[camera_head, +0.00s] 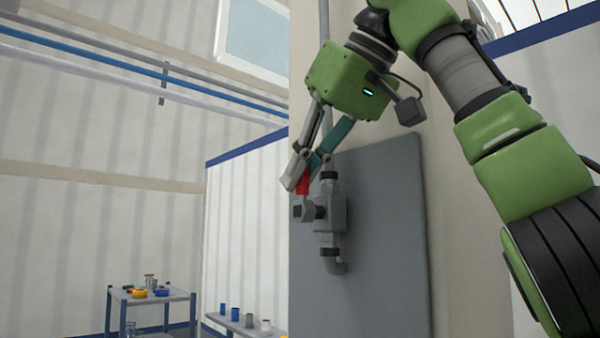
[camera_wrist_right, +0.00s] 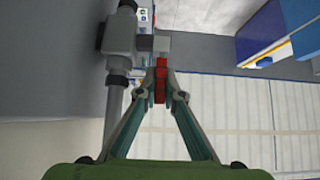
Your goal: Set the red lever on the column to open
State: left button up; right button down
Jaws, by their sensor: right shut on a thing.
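The red lever (camera_head: 303,185) sits on a grey valve (camera_head: 329,207) mounted on a grey panel on the column (camera_head: 385,240). My right gripper (camera_head: 300,178) reaches down to the lever from above and is shut on it. In the right wrist view the red lever (camera_wrist_right: 160,80) stands between the two fingertips (camera_wrist_right: 161,92), and the grey valve body (camera_wrist_right: 121,40) is just to the left. The fingers hide part of the lever in the head view. My left gripper is not in view.
At the lower left stand a small table (camera_head: 122,300) with coloured parts and a low bench (camera_head: 232,326) with several cups. The space left of the valve is clear.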

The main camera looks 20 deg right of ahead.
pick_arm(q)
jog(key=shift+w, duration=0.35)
pick_arm(e)
jog(key=shift+f, duration=0.1)
jog(key=c, duration=2.1)
grip_release()
jog(key=shift+c, duration=0.2)
jog(key=shift+w, duration=0.15)
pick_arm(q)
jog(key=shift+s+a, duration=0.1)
